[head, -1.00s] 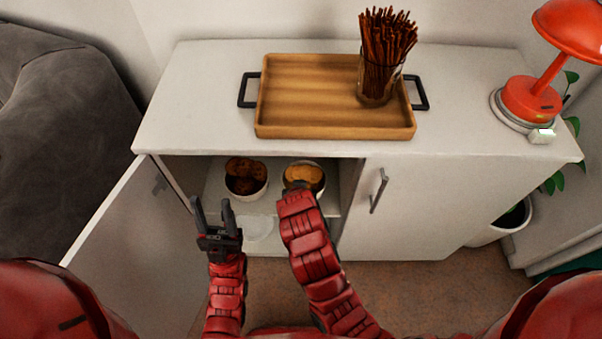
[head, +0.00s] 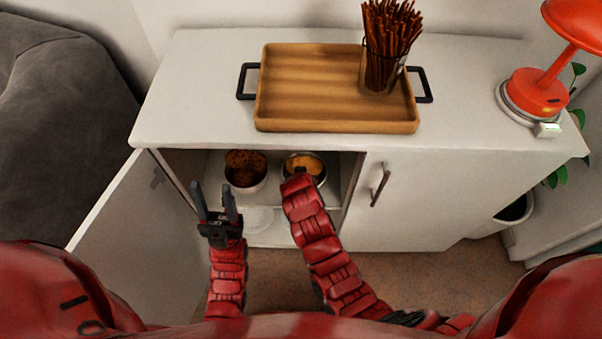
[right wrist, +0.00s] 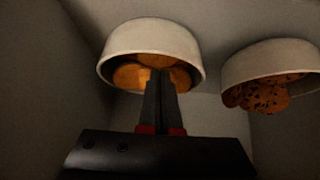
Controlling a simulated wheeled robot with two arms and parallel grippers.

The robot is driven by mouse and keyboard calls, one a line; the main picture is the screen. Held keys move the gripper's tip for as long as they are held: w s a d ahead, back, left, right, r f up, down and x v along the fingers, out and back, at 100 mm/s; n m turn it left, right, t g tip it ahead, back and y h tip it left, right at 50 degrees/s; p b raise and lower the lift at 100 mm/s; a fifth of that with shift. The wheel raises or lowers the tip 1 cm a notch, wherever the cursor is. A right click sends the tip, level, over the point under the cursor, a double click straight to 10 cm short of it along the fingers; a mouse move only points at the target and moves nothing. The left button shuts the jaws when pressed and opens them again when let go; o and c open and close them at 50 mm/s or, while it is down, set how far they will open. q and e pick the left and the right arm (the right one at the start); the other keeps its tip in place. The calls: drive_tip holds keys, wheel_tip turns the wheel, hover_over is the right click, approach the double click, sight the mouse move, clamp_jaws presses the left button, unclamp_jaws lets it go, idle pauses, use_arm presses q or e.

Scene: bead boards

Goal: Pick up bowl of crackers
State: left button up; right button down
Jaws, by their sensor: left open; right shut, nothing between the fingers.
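The bowl of crackers (head: 319,178), white with round golden crackers, sits on the shelf inside the open left side of the cabinet. It shows upside down in the right wrist view (right wrist: 150,38). My right gripper (right wrist: 160,72) is shut and empty, its fingertips overlapping the bowl's rim and crackers in that view; I cannot tell if they touch. In the head view my right wrist hides the bowl's front. My left gripper (head: 215,188) is open and empty, pointing up in front of the cabinet opening, below the bowl of dark cookies (head: 246,172).
The cabinet's left door (head: 140,225) stands open; the right door (head: 420,195) is closed. On top are a wooden tray (head: 310,85), a glass of pretzel sticks (head: 384,68) and a red lamp (head: 537,93).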

drive_tip(key=shift+s+r, duration=0.1)
drive_tip(key=shift+s, duration=1.3)
drive_tip(key=s+p, duration=0.1)
drive_tip(key=s, duration=0.7)
drive_tip(key=shift+w, duration=0.15)
